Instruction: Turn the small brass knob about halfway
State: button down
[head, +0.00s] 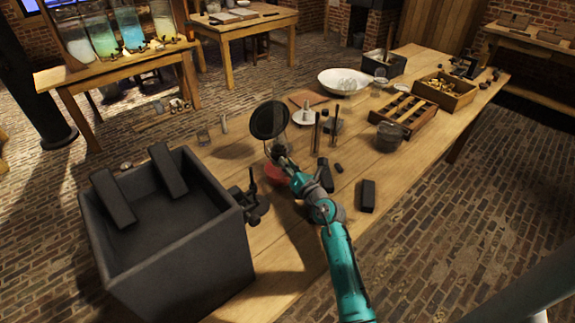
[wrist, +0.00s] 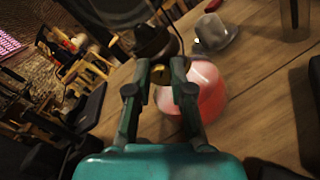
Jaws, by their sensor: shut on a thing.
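The small brass knob (wrist: 161,76) shows in the wrist view, below a dark bronze-coloured body. My gripper (wrist: 162,84) has its two fingers closed on either side of the knob, with a sliver of brass between the tips. In the head view my gripper (head: 277,150) is at the lower part of an upright instrument with a round dark disc (head: 270,119). The knob is hidden there behind my gripper. How far the knob is turned cannot be told.
A red rounded vessel (wrist: 200,88) stands close beside my fingers; its red also shows in the head view (head: 276,174). A large dark open box (head: 165,235) stands left. Dark rods (head: 317,131) and a black block (head: 368,196) are right of the instrument.

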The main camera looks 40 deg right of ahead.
jog(key=shift+m, duration=5)
jog(key=shift+f, duration=0.1)
jog(key=c, duration=1)
grip_release()
jog(key=shift+s, duration=0.1)
jog(key=s, duration=0.4)
jog(key=s+a, duration=0.1)
jog(key=s, duration=0.2)
jog(key=s+a, duration=0.1)
jog(key=s, duration=0.3)
jog(key=shift+s, duration=0.35)
